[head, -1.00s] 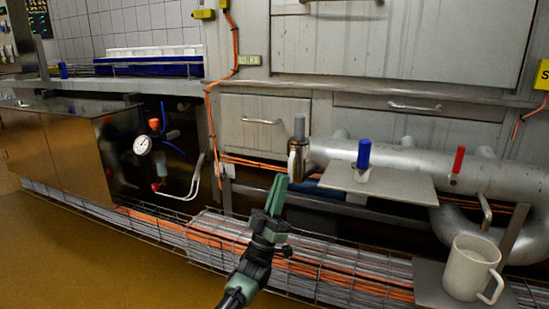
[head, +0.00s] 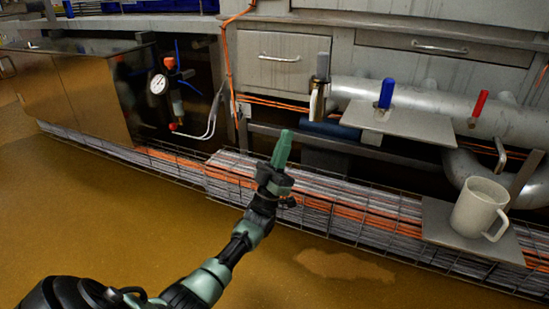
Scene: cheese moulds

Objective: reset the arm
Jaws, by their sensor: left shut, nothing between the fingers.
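My left gripper (head: 282,150) has green fingers and a dark wrist. It is shut and empty, pointing up and away from me in front of the cable tray. My left arm comes in from the lower left, over the floor. The gripper appears apart from the pipes and the drawer fronts behind it. My right gripper is not in view.
A cream mug (head: 476,208) stands on a grey plate (head: 436,222) at the right. A pipe (head: 450,105) carries blue (head: 386,93) and red (head: 479,104) handles. A wire cable tray (head: 330,205) runs along the wall. The brown floor (head: 120,220) in front is open.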

